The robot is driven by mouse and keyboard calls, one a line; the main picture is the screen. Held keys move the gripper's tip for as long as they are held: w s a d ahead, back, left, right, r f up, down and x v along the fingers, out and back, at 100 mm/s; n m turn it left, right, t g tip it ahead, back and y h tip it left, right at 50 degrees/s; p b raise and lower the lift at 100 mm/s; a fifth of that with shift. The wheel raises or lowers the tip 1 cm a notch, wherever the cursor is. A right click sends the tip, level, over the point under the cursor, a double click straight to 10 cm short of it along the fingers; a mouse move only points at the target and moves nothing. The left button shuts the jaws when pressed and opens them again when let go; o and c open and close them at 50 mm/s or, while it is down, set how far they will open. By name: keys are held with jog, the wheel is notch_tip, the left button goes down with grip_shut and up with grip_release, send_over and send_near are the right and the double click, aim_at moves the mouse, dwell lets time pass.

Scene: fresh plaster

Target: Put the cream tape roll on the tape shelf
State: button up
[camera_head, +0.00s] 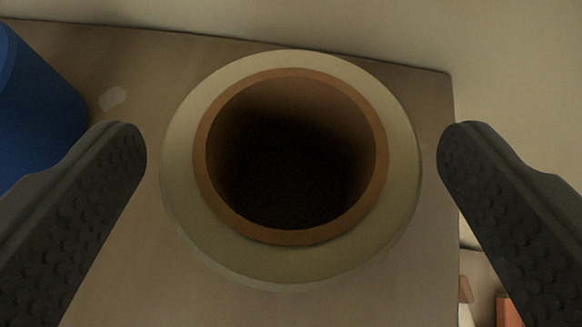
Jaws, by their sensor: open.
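The cream tape roll (291,267) lies flat in the middle of the view, with an orange-brown core and a dark hole. It rests on a brown flat surface (120,240). My gripper (291,150) is open, with one dark studded finger on each side of the roll. A gap shows between each fingertip and the roll, so neither appears to touch it. I cannot tell whether the surface under the roll is the tape shelf.
A blue rounded object (38,105) stands at the left edge, close to the left finger. A pale wall (500,50) runs behind the surface. The surface ends at the right, near the right finger. An orange object (512,310) shows lower down at the bottom right.

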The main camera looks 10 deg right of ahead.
jog(key=b+v, duration=0.1)
jog(key=v, duration=0.7)
jog(key=shift+r, duration=0.15)
jog(key=s+d+r+t, duration=0.1)
jog(key=s+r, duration=0.2)
jog(key=r, duration=0.7)
jog(key=s+d+r+t, duration=0.1)
jog(key=s+r, duration=0.3)
jog(key=r, duration=0.6)
jog(key=s+a+r+n+t+y, duration=0.1)
jog(key=s+a+r, duration=0.2)
jog(key=s+r, duration=0.5)
notch_tip(320, 180, up, 3)
jog(key=shift+s+f, duration=0.1)
jog(key=shift+s, duration=0.15)
